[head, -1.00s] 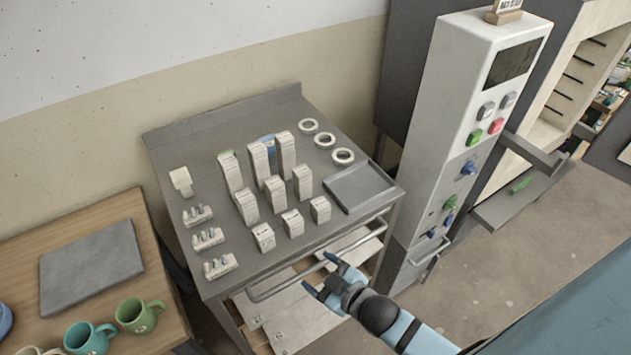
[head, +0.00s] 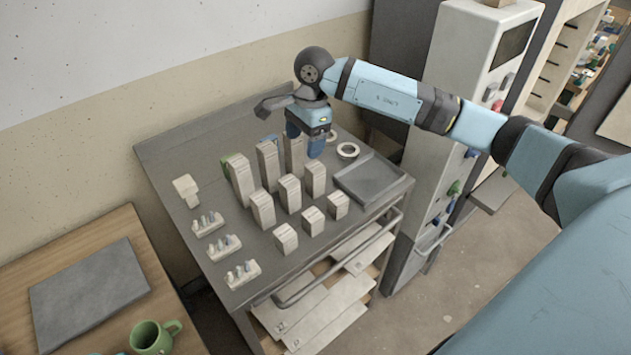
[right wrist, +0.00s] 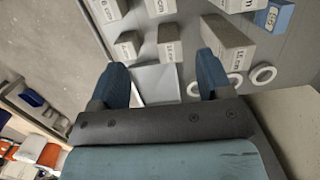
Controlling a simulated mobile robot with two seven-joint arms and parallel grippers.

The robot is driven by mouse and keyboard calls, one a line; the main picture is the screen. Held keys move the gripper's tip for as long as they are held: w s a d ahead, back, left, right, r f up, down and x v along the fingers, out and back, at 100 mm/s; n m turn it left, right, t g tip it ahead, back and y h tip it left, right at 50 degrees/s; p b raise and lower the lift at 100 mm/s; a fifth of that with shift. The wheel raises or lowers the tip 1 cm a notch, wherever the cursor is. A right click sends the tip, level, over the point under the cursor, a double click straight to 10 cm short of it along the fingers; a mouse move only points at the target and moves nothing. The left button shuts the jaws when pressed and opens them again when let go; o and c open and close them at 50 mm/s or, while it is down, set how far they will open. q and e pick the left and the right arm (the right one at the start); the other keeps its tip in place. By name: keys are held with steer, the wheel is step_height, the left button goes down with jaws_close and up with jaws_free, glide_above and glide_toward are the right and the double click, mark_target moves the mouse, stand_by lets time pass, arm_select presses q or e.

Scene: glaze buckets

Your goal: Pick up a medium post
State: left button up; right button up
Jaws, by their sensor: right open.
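The medium posts are pale grey blocks in the middle row on the grey cart: a left one (head: 262,210), a centre one (head: 289,193) and a right one (head: 315,180). The right one seems to show in the right wrist view too (right wrist: 169,45). My right gripper (head: 304,143) is open and empty, fingers down, above the back right of the posts and partly hiding the rear tall post (head: 293,157). In the right wrist view its fingers (right wrist: 163,80) stand apart, with posts beyond them. My left gripper is not in view.
Tall posts (head: 240,180) stand behind the medium ones, short posts (head: 312,221) in front. A shallow tray (head: 372,182) and white rings (head: 348,150) lie to the right. Small racks (head: 242,273) line the left. A white control column (head: 432,170) stands right of the cart.

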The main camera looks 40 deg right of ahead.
mark_target(315, 166)
steer(key=shift+h, duration=0.9)
steer(key=d+f, duration=0.1)
steer(key=f, duration=0.1)
steer(key=d+f+p, duration=0.1)
steer(key=f, duration=0.1)
steer(key=d+f, duration=0.1)
steer(key=f, duration=0.1)
steer(key=shift+w+d, duration=0.35)
steer(key=shift+f+p, duration=0.4)
steer(key=shift+f, duration=0.15)
steer(key=f+p, duration=0.1)
steer(key=f, duration=0.3)
steer(key=shift+w+a+f+p, duration=0.15)
steer(key=shift+w+f+p, duration=0.05)
steer(key=shift+p, duration=0.2)
steer(key=shift+f, duration=0.4)
steer(key=shift+c, duration=0.2)
steer(key=c, duration=1.2)
steer(key=shift+o, duration=0.2)
steer(key=shift+r, duration=0.1)
